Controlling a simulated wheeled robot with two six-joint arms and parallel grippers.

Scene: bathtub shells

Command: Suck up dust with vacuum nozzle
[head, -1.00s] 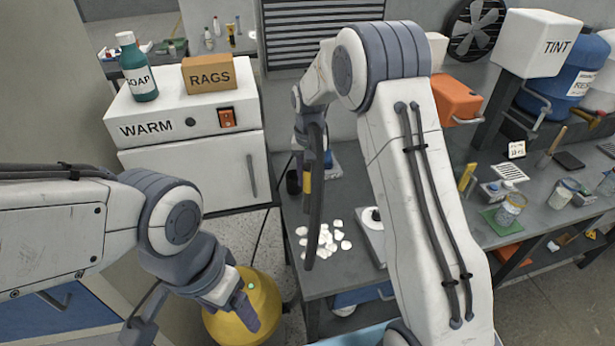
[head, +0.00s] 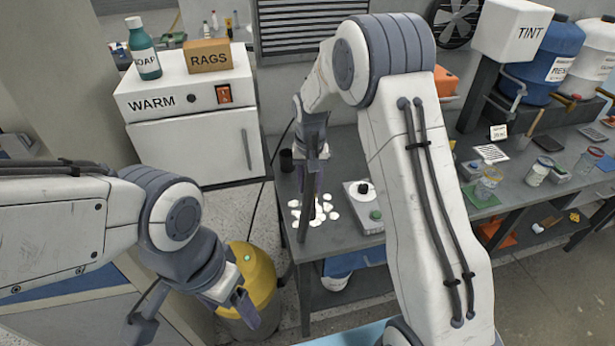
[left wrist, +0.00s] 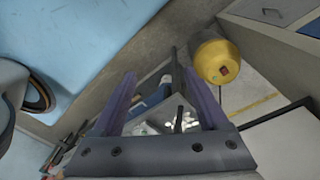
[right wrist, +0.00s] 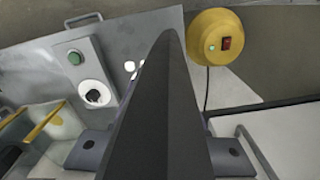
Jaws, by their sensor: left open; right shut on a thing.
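A dark vacuum nozzle (head: 308,195) is held nearly upright in my right gripper (head: 314,155). Its lower end is in front of white flakes (head: 332,206) on the grey bench; contact cannot be told. The nozzle fills the middle of the right wrist view (right wrist: 165,110), with a few flakes (right wrist: 130,66) beside it. The yellow vacuum canister (head: 258,268) stands on the floor left of the bench; its red switch and a green light show in the right wrist view. My left gripper (head: 240,303) is open and empty, in front of the canister in the head view.
A small device with a white disc and green button (head: 362,190) sits right of the flakes. A dark cup (head: 286,160) stands behind them. The white WARM cabinet (head: 195,145) is at the back left. Jars (head: 488,182) crowd the bench at right.

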